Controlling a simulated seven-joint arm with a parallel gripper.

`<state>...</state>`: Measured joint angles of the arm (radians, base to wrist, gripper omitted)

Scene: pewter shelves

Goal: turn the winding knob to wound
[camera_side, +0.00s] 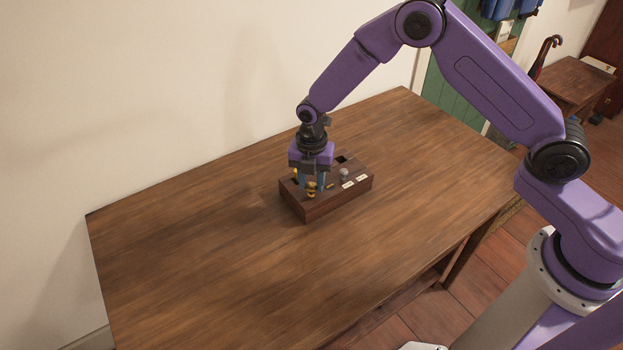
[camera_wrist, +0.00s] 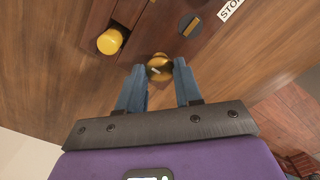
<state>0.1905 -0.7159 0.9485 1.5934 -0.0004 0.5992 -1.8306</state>
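A dark wooden box (camera_side: 330,203) stands on the table, with knobs and small white labels on its top. A brass knob (camera_side: 311,188) sits at its near edge and also shows in the wrist view (camera_wrist: 159,68). I cannot tell which knob is the winding knob. My gripper (camera_side: 312,186) points down over the box, its blue fingers apart on either side of the brass knob. In the wrist view the fingertips (camera_wrist: 159,66) flank this knob closely; I cannot tell whether they touch it. The knob's lower part is hidden.
A yellow knob (camera_wrist: 110,41) and a black dial with a brass bar (camera_wrist: 189,25) are on the box close to the fingers. A grey knob (camera_side: 344,174) stands near the white labels. The wooden table (camera_side: 220,240) around the box is clear.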

